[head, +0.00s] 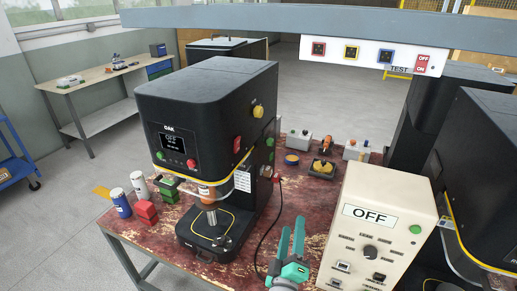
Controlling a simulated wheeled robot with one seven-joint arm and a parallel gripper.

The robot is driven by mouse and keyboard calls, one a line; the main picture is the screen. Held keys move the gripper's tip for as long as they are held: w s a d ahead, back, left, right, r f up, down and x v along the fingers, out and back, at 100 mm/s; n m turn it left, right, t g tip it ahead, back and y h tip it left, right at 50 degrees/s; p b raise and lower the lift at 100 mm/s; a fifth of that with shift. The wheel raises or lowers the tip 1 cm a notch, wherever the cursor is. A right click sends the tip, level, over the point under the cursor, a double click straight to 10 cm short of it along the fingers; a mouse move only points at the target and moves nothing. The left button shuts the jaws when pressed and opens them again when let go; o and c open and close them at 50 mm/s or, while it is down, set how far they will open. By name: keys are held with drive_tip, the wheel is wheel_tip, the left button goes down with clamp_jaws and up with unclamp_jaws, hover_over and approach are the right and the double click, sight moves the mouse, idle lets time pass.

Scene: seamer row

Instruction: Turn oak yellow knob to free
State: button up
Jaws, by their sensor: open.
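The black machine labelled OAK (205,100) stands on the red worn bench. A yellow knob (257,111) sits high on its right side face. The knob is small in view, and I cannot tell which way it is turned. My gripper (291,230) is teal, with its two fingers pointing up and apart. It is open and empty, in front of the bench, below and to the right of the yellow knob and well apart from it.
A red control (237,144) and a green one (269,142) are near the knob. A black cable (270,215) hangs beside the machine. A beige OFF box (378,225) stands right of my gripper. A grey beam (300,20) with a switch panel (350,54) crosses above.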

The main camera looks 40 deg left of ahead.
drive_tip(key=w+a+r+n+y, duration=0.2)
drive_tip(key=w+a+r+n, duration=0.15)
drive_tip(key=a+r, duration=0.55)
drive_tip(key=n+g+y, duration=0.1)
drive_tip(key=n+y, duration=0.2)
drive_tip(key=n, duration=0.3)
approach(259, 116)
drive_tip(key=x, duration=0.9)
drive_tip(key=shift+w+a, duration=0.1)
drive_tip(key=shift+a, duration=0.05)
drive_tip(key=c, duration=1.1)
drive_tip(key=shift+o, duration=0.2)
